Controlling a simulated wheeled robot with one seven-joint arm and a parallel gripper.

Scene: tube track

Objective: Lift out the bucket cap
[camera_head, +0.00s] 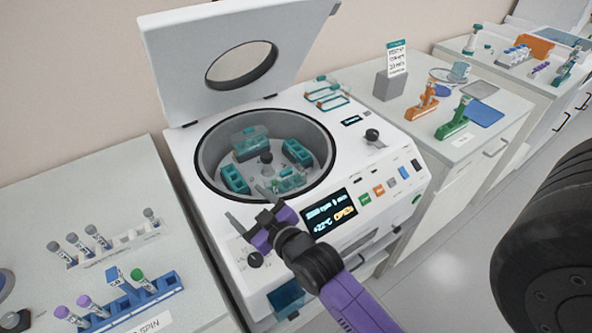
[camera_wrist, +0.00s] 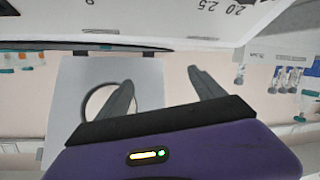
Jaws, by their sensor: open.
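The open centrifuge (camera_head: 190,165) has a round bowl with a rotor (camera_head: 266,157) inside. A bucket at the back of the rotor carries a clear teal cap (camera_head: 250,140). A second clear teal cap (camera_head: 291,180) shows on the front bucket, near the bowl's front rim. The left bucket (camera_head: 236,179) and right bucket (camera_head: 298,152) look uncapped. My gripper (camera_head: 247,205) is open and empty at the bowl's front rim, just left of the front cap. In the wrist view my open fingers (camera_wrist: 160,78) have nothing between them, and no cap shows there.
The raised centrifuge lid (camera_head: 180,85) stands behind the bowl. Teal frames with orange edges (camera_head: 325,93) lie on the deck at the back right. A control screen (camera_head: 330,211) is at the front. Tube racks (camera_head: 130,300) stand on the left bench.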

